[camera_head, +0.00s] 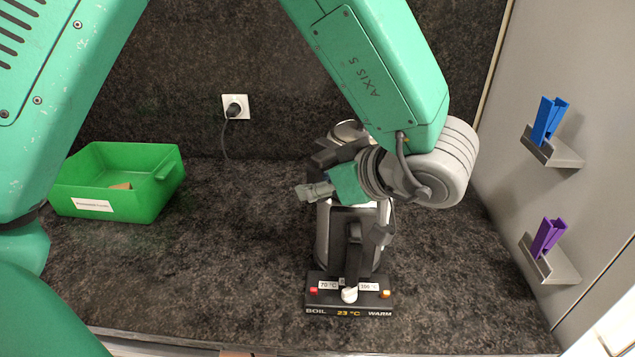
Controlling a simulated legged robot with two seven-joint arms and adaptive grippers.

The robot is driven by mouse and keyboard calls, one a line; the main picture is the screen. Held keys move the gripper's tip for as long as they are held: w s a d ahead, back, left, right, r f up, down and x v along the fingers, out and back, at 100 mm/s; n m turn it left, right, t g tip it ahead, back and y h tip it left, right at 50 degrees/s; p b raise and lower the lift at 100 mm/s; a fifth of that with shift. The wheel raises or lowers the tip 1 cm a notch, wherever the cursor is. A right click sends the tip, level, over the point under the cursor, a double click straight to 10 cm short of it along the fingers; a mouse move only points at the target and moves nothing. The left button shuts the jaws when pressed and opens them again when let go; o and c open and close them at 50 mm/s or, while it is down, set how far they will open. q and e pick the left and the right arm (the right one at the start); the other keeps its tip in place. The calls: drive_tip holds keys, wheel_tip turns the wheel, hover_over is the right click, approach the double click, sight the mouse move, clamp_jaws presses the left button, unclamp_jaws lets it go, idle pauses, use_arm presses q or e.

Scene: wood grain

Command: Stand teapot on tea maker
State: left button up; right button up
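The tea maker (350,308) is a dark base with red and orange buttons, a pale knob, temperature labels and a 23 °C display. A silvery pot-like body with a dark handle part (354,256) stands upright behind its front panel. A rounded metal part (350,131) shows above and behind my wrist and may belong to the teapot. My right gripper is not in view.
A green open box (118,190) with a label stands at the left back. A socket with a plug (235,108) is on the back wall. Blue (549,121) and purple (548,238) clips sit on small wall ledges at right. The counter between box and tea maker is clear.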

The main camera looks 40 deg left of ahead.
use_arm(q)
drive_tip(key=v, duration=1.2)
drive_tip(key=shift+b, duration=0.4)
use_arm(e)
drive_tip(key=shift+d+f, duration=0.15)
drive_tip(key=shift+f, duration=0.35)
use_arm(q)
drive_tip(key=shift+d+f, duration=0.1)
drive_tip(key=shift+d, duration=0.2)
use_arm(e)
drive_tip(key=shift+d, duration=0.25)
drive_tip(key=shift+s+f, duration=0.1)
